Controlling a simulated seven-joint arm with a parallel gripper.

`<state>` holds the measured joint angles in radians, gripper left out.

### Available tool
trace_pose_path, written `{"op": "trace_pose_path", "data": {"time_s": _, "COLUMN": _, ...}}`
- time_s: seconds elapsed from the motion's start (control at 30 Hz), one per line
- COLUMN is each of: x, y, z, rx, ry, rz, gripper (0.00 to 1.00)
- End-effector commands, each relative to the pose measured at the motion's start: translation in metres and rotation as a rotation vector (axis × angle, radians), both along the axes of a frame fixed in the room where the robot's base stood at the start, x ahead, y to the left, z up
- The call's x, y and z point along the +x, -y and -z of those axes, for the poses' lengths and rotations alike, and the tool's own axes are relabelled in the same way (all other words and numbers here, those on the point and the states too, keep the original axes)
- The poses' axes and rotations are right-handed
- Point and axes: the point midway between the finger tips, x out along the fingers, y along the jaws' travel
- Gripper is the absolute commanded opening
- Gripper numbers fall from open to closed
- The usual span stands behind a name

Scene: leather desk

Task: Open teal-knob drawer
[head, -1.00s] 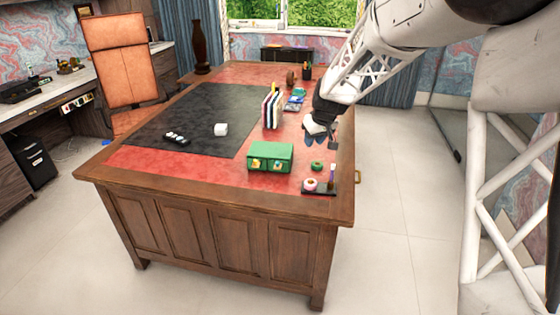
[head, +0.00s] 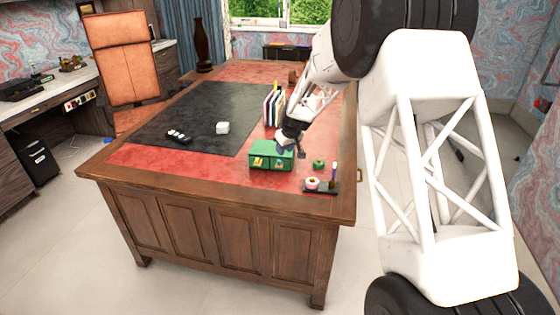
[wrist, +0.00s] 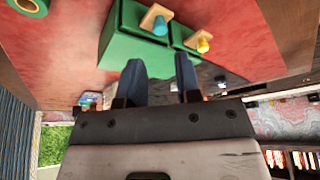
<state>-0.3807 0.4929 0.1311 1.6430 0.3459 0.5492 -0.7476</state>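A small green two-drawer box (head: 284,148) stands on the red part of the desk. In the wrist view the box (wrist: 125,48) shows two drawer fronts with pale wooden mounts. One has a teal knob (wrist: 160,25), the other a yellow knob (wrist: 202,45). Both drawers look shut. My gripper (head: 284,149) is at the box's upper right in the head view and hides part of it. In the wrist view my gripper (wrist: 159,63) has its two dark blue fingers apart with nothing between them. The knobs lie beyond the fingertips; contact is not seen.
A green ring (head: 319,164) lies right of the box. Nearby is a dark tray (head: 325,188) with a pink-and-white round thing (head: 312,183) and an upright purple piece. Upright books (head: 270,108) stand behind the box. The red leather before the box is clear.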

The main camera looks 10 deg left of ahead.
Motion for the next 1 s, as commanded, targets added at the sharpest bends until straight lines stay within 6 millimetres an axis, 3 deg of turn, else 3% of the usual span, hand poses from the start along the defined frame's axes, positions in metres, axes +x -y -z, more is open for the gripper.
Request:
{"op": "trace_pose_path", "data": {"time_s": 0.47, "x": 0.001, "y": -0.001, "z": 0.006, "rx": 0.000, "ry": -0.002, "rz": 0.001, "gripper": 0.31}}
{"op": "trace_pose_path", "data": {"time_s": 1.0, "x": 0.014, "y": -0.016, "z": 0.052, "rx": -0.001, "ry": -0.001, "rz": 0.000, "gripper": 0.31}}
